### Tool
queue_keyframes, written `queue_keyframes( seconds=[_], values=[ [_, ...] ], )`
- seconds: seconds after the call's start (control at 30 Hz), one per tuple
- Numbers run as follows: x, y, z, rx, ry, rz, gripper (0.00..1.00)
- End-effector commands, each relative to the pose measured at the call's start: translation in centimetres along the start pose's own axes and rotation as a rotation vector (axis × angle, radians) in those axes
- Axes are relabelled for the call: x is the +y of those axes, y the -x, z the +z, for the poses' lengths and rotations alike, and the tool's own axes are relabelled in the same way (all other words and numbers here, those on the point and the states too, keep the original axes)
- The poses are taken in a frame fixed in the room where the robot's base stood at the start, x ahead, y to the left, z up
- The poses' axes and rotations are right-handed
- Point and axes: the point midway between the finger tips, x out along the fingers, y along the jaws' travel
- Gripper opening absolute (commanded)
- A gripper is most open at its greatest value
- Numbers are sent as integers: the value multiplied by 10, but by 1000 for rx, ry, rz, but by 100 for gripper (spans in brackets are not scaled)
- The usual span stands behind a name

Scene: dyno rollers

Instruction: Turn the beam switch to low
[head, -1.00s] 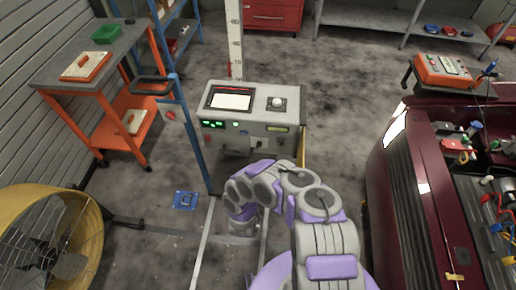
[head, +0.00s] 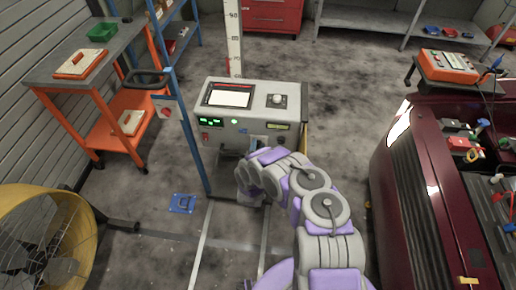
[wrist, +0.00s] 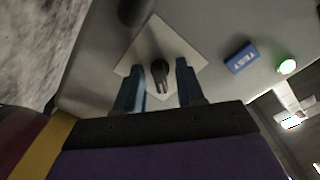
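The grey beam tester box (head: 236,114) stands at the centre in the head view, with a screen and a round knob (head: 277,101) on top. In the wrist view, a black switch knob (wrist: 160,73) sits on a pale diamond-shaped plate (wrist: 184,52); it appears to be the beam switch. My gripper (wrist: 157,78) is open, with one blue finger on each side of this knob. I cannot tell whether the fingers touch it. In the head view my purple and grey arm reaches the box's front, and the gripper is mostly hidden behind it.
A blue TEST button (wrist: 241,57) and a lit green button (wrist: 287,67) are right of the plate. A dark cylinder (wrist: 134,10) is above it. A dark red car (head: 432,200) stands at the right, a yellow fan (head: 45,240) at lower left, an orange cart (head: 90,85) behind.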

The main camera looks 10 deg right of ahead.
Motion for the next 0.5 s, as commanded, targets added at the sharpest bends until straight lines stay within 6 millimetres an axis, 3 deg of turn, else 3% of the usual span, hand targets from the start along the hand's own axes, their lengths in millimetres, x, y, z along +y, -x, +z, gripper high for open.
queue_keyframes(
  seconds=[0.13, 0.5],
  values=[
    [0, 0, 0, 0, 0, 1, 38],
    [0, 1, 0, 0, 0, 1, 3]
  ],
)
